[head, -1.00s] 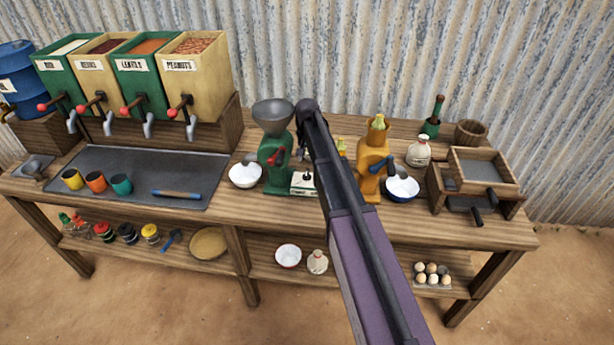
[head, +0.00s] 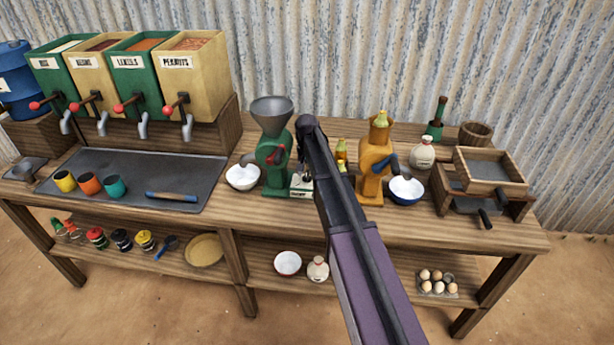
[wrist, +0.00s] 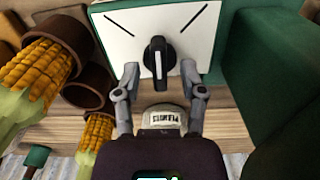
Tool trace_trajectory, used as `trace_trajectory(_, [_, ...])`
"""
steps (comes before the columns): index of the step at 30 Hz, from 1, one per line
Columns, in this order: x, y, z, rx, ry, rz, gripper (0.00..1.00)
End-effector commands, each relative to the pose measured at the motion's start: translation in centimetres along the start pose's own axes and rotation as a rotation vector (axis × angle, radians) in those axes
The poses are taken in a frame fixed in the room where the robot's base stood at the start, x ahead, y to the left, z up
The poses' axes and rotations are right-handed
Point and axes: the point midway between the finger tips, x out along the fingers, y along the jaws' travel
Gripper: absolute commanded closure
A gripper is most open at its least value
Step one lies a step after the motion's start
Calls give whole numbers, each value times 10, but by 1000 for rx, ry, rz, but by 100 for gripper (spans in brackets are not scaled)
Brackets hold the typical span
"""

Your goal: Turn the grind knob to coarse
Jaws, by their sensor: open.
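The green grinder (head: 272,155) with a grey hopper stands on the bench, left of my arm. Its white dial plate (head: 302,184) is at its base, partly covered by my arm. In the wrist view the dial plate (wrist: 128,48) carries two slanted black lines, at upper left and upper right. My gripper (wrist: 161,72) is open, one finger on each side of the knob, with visible gaps. My arm hides the gripper in the head view.
An orange mill (head: 375,160) with corn stands right of my arm, beside a blue-rimmed bowl (head: 406,190). A white bowl (head: 242,178) is left of the green grinder. In the wrist view, corn cobs (wrist: 38,80) are close on the left. Bare bench lies in front.

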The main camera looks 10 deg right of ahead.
Motion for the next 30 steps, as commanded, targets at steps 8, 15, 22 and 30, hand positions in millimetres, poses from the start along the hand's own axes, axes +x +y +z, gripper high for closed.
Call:
trace_trajectory(8, [2, 0, 0, 0, 0, 0, 47])
trace_trajectory(15, [2, 0, 0, 0, 0, 0, 80])
trace_trajectory(22, [2, 0, 0, 0, 0, 0, 100])
trace_trajectory(30, [2, 0, 0, 60, 0, 0, 100])
